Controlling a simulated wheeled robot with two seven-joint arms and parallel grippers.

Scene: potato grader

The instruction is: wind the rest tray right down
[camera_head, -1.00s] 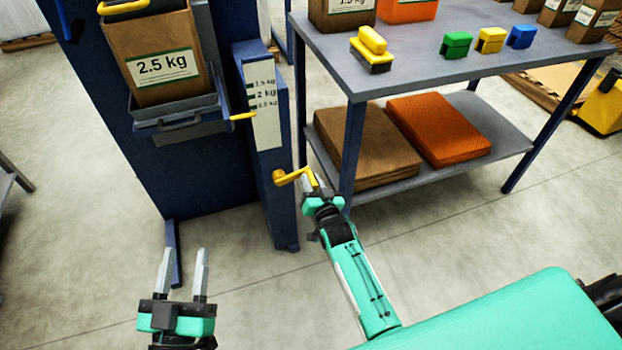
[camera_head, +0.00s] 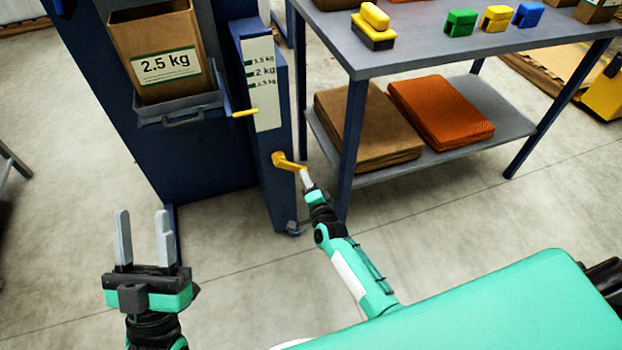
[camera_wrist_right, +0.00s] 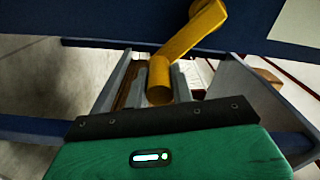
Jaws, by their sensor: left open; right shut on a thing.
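The grey rest tray (camera_head: 165,116) stands on the front of the dark blue grader and carries a brown 2.5 kg bag (camera_head: 135,48). A yellow pointer (camera_head: 245,113) at its right side shows below the 2.5 kg mark of the white scale (camera_head: 262,100). The yellow crank (camera_head: 288,162) on the blue column points right and slightly down. My right gripper (camera_head: 306,180) is shut on its handle; the right wrist view shows the handle (camera_wrist_right: 160,80) between the fingers. My left gripper (camera_head: 144,240) is open and empty, low in front of the grader.
A grey table (camera_head: 430,50) stands to the right, one leg close to my right gripper. It bears yellow, green and blue blocks; brown and orange stacks lie on its lower shelf (camera_head: 465,150). The floor around my left gripper is clear.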

